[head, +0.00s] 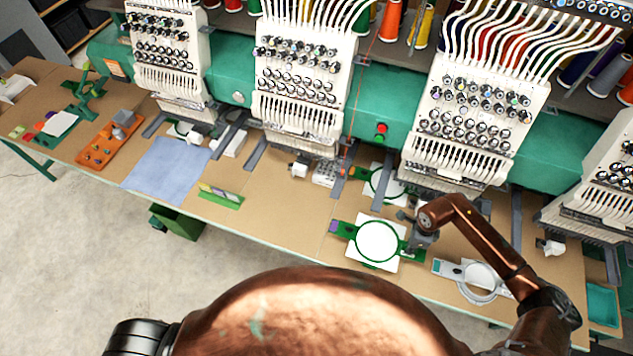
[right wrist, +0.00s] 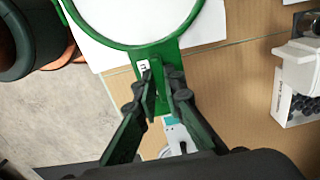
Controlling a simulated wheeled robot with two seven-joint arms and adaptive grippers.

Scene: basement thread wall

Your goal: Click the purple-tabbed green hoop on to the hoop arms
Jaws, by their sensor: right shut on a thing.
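The purple-tabbed green hoop (head: 377,241) holds white cloth, with its purple tab (head: 334,226) at its left end. It is in front of the third embroidery head in the head view; I cannot tell whether it touches the table. My right gripper (head: 417,240) is shut on the green bracket at the hoop's right end. The right wrist view shows the fingers (right wrist: 163,88) on the green bracket (right wrist: 157,62), near a small white label. Grey hoop arms (head: 340,182) stick out under the machine heads. My left gripper is not in view.
Another green hoop (head: 384,186) with white cloth sits under the third head. A grey hoop (head: 478,292) with a teal tab lies at right. A blue cloth (head: 168,168), an orange tray (head: 104,145) and a green card holder (head: 221,196) are at left.

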